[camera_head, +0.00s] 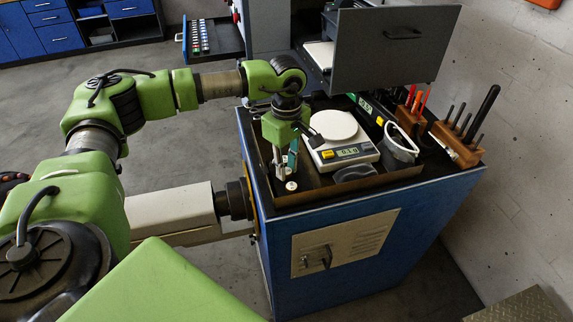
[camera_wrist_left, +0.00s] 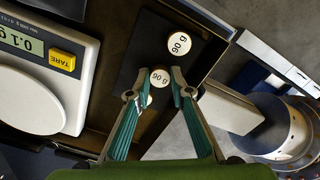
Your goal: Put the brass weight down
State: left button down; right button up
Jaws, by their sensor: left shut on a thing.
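My left gripper (camera_head: 286,173) is over the left part of the tray on the blue bench, fingers pointing down. In the left wrist view, its teal-padded fingers (camera_wrist_left: 159,84) are closed on a small round brass weight (camera_wrist_left: 160,77) with a white top marked 90 g. Another white-topped weight (camera_wrist_left: 179,43), also marked 90 g, stands on the dark pad just beyond it. In the head view a white-topped weight (camera_head: 291,186) shows just below the fingertips. Whether the held weight touches the pad cannot be told. My right gripper is not in view.
A digital scale (camera_head: 340,140) with an empty white pan sits right of the gripper; its display (camera_wrist_left: 20,41) reads about 0.1 g. The tray has a raised rim (camera_head: 345,189). A grey cup (camera_head: 399,145) and wooden tool holders (camera_head: 456,143) stand further right.

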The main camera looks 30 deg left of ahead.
aim_at(287, 171)
pick_arm(q)
jog(key=c, duration=1.8)
grip_release()
jog(key=shift+f, duration=0.1)
jog(key=shift+r, duration=0.3)
jog(key=shift+r+b, duration=1.8)
jog(key=shift+r, duration=4.1)
